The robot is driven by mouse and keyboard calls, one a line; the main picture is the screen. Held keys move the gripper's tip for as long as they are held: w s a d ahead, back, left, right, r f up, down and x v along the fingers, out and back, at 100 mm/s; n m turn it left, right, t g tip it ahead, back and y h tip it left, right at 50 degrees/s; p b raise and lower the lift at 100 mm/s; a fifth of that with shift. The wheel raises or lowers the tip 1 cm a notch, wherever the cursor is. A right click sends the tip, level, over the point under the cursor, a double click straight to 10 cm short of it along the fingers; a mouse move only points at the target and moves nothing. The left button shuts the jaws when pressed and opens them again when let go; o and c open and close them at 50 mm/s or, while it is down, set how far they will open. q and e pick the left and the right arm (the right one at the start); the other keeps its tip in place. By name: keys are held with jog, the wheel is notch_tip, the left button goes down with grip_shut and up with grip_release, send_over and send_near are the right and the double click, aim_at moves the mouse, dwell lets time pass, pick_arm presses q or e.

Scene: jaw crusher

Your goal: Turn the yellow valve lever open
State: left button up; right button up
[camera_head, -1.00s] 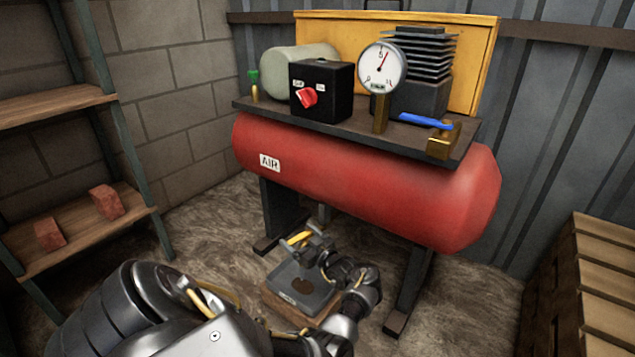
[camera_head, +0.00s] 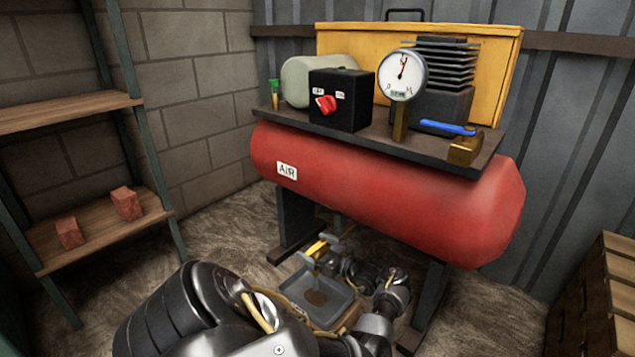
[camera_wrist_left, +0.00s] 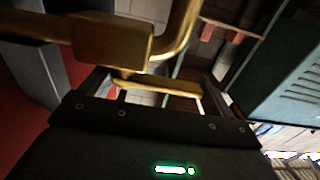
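The yellow valve lever (camera_head: 317,248) is low under the red tank (camera_head: 390,195) of the compressor, above a grey pan. In the left wrist view the yellow lever (camera_wrist_left: 160,85) lies across the gap between my left gripper's fingers, below a brass fitting (camera_wrist_left: 112,42). My left gripper (camera_head: 328,243) is at the lever in the head view. Its fingers (camera_wrist_left: 155,88) stand wide apart, one near each end of the visible lever. I cannot tell whether they touch it. The valve body is mostly hidden in the head view. My right gripper is not in view.
A blue lever (camera_head: 447,128), a gauge (camera_head: 402,75) and a switch box (camera_head: 341,99) are above the tank. A shelf (camera_head: 90,245) stands left.

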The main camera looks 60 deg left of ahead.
pick_arm(q)
jog(key=shift+o, duration=1)
jog(key=v, duration=1)
jog(key=shift+d+p, duration=0.35)
jog(key=shift+p, duration=0.1)
jog(key=shift+w, duration=0.1)
